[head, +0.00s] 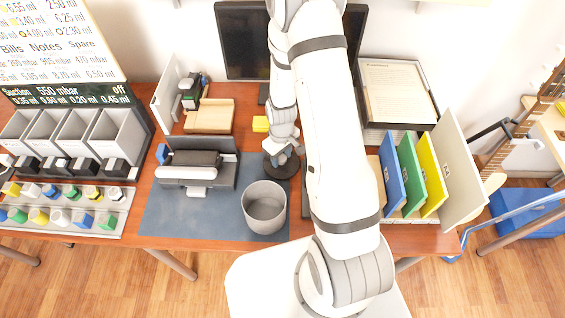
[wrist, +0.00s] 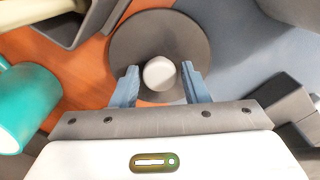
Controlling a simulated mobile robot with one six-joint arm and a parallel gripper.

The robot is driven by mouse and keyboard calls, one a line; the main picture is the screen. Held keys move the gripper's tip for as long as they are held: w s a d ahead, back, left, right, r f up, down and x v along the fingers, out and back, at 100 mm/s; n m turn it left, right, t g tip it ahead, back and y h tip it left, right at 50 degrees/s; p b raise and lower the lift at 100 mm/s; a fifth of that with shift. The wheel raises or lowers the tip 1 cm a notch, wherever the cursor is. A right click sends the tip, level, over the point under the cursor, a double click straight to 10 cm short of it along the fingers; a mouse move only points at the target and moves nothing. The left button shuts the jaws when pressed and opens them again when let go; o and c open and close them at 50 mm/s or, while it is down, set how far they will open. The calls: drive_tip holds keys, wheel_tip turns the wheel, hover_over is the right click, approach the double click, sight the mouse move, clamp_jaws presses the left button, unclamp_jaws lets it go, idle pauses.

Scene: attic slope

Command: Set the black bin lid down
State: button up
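The black bin lid (head: 277,170) is a dark round disc that looks flat on the desk, behind the grey bin. In the wrist view the lid (wrist: 190,35) lies across the edge between wood and blue-grey mat, with a pale round knob (wrist: 159,73) on it. My gripper (wrist: 160,84) is over the lid with a finger on each side of the knob. A narrow gap shows between the knob and each finger, so it looks open. In the head view my gripper (head: 287,152) is partly hidden by my arm. The open grey bin (head: 265,208) stands upright on the mat.
The blue-grey mat (head: 190,218) is clear at its front left. A grey machine (head: 197,175) stands left of the lid and a yellow block (head: 260,124) behind it. Upright coloured folders (head: 411,175) stand to the right. A dark monitor (head: 243,40) is at the back.

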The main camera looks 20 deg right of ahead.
drive_tip(key=c, duration=0.7)
drive_tip(key=shift+r, duration=0.1)
drive_tip(key=shift+c, duration=0.2)
